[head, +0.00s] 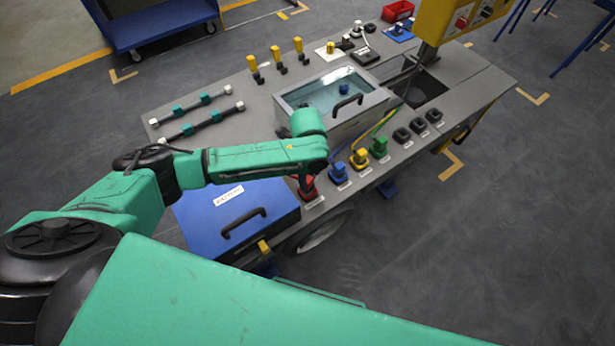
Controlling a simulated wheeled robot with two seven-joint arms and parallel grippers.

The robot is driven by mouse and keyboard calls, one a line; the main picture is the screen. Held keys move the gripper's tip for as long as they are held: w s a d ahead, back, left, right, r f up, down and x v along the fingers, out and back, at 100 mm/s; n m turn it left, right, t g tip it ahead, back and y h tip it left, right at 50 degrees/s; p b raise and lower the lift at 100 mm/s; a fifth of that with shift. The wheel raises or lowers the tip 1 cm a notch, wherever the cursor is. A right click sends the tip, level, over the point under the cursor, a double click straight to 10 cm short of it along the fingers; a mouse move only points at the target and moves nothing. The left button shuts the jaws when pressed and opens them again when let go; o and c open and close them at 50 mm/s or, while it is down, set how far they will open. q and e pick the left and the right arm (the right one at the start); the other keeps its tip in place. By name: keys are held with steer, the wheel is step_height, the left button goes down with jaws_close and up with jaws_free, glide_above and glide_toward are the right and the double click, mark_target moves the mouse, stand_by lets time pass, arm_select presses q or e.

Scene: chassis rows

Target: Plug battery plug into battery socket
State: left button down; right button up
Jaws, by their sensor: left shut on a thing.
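My left gripper (306,182) points down at the near edge of the grey chassis (240,135), just right of the blue battery box (185,208). It is shut on a red plug (309,194), which is mostly hidden under the gripper and wrist. The red plug is at the left end of a row of connectors, at a red socket position; I cannot tell whether it is fully seated. To its right stand a blue plug (338,170), a yellow plug (359,158) and a green plug (379,146). My right gripper is not in view.
A clear-lidded tank (330,92) with a black handle stands behind the row. Black sockets (418,126) continue the row to the right. Yellow-topped posts (276,55) and dark rods (205,115) are farther back. A yellow panel (455,20) rises at the right.

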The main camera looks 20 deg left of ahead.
arm_select(q)
steer(key=shift+f+b, duration=0.6)
steer(key=shift+f, duration=0.55)
steer(key=shift+c, duration=2.3)
jaws_free()
step_height(320, 180, up, 15)
steer(key=shift+f+p, duration=0.2)
steer(key=shift+p, duration=0.1)
